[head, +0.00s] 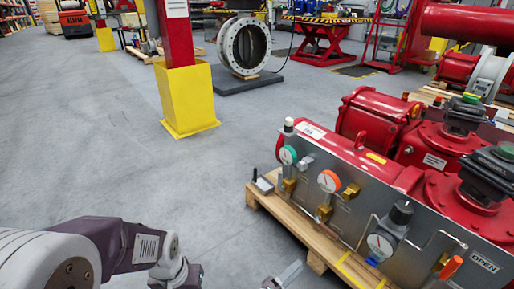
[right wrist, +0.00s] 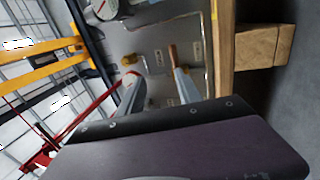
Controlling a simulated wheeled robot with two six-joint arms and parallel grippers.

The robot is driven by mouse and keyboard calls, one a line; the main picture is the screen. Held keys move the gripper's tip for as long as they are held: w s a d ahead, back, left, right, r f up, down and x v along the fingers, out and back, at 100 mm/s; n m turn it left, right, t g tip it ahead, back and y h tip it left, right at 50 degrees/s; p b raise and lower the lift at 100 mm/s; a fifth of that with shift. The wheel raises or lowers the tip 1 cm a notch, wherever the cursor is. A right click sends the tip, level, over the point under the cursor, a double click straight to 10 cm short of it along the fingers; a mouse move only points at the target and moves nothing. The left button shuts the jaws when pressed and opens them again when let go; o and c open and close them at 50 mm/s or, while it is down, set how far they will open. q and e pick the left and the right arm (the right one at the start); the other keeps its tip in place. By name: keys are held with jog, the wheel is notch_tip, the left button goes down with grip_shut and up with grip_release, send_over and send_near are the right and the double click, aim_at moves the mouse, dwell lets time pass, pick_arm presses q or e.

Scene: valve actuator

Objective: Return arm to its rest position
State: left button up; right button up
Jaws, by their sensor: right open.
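My right gripper (right wrist: 158,80) is open in the right wrist view, its two grey fingers apart and pointing at the grey panel (right wrist: 150,35). A brown-orange handle (right wrist: 172,53) shows by the tip of the right-hand finger; I cannot tell whether they touch. In the head view only grey tips of the right gripper (head: 284,277) show at the bottom edge, in front of the pallet. My left arm (head: 118,245) comes in at the bottom left, over bare floor; its gripper is not clearly shown. The panel (head: 345,215) also stands at right in the head view, with gauges and an orange handle (head: 451,267).
Red actuators (head: 375,115) stand behind the panel on a wooden pallet (head: 283,216). A red post with a yellow base (head: 188,100) stands at centre left. A large flanged ring (head: 245,47) stands farther back. The floor at left is clear.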

jog(key=w+d+r+m+g+h+p, duration=0.1)
jog(key=w+d+r+m+g+p, duration=0.2)
jog(key=r, duration=0.8)
jog(key=w+d+r+m+g+h+p, duration=0.15)
jog(key=w+d+r+m+g, duration=0.35)
jog(key=r, duration=0.6)
jog(key=s+d+r+m+g+y+p, duration=0.2)
jog(key=s+d+r+g, duration=0.15)
jog(key=r, duration=0.25)
jog(key=s+d+r+m+g+y+p, duration=0.2)
jog(key=s+d+r+g+y+p, duration=0.1)
jog(key=d+r, duration=0.25)
jog(key=s+a+r+g+y+p, duration=0.1)
jog(key=s+a+r+y+p, duration=0.15)
jog(key=s+y, duration=0.9)
jog(key=s+a+f+n+t+y, duration=0.3)
jog(key=s+a+f, duration=0.35)
jog(key=a, duration=0.35)
notch_tip(320, 180, up, 39)
jog(key=w+n+p, duration=0.1)
jog(key=p, duration=3.7)
jog(key=shift+w+f+t, duration=0.2)
jog(key=shift+w+t, duration=0.1)
jog(key=shift+t, duration=0.05)
